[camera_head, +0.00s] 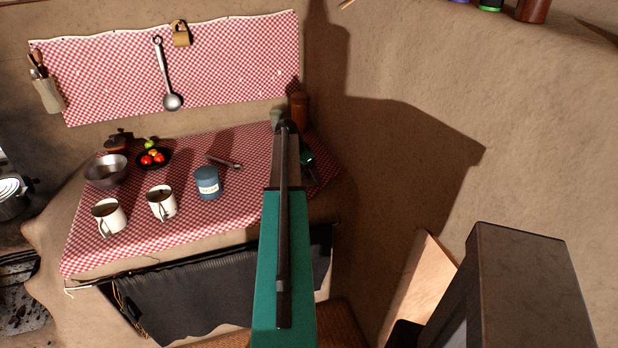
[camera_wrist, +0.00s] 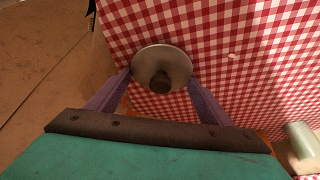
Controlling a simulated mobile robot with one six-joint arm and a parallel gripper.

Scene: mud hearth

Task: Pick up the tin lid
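The tin lid (camera_wrist: 160,62) is a round grey metal disc with a dark knob, facing the camera in the wrist view. My gripper (camera_wrist: 160,78) has its purple fingers on opposite sides of the lid, and their tips meet its rim. It looks shut on the lid, with checked cloth behind it. In the head view my arm reaches over the right back part of the table and hides the fingers; I cannot make out the lid there. A blue labelled tin (camera_head: 207,184) stands on the table to the left.
The checked tablecloth (camera_head: 240,205) also holds two white mugs (camera_head: 162,203), a metal bowl (camera_head: 106,172) and a dark plate of red fruit (camera_head: 153,159). A pale green cup (camera_head: 276,117) and a brown canister (camera_head: 299,108) stand near the back corner. The mud wall (camera_head: 390,150) rises on the right.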

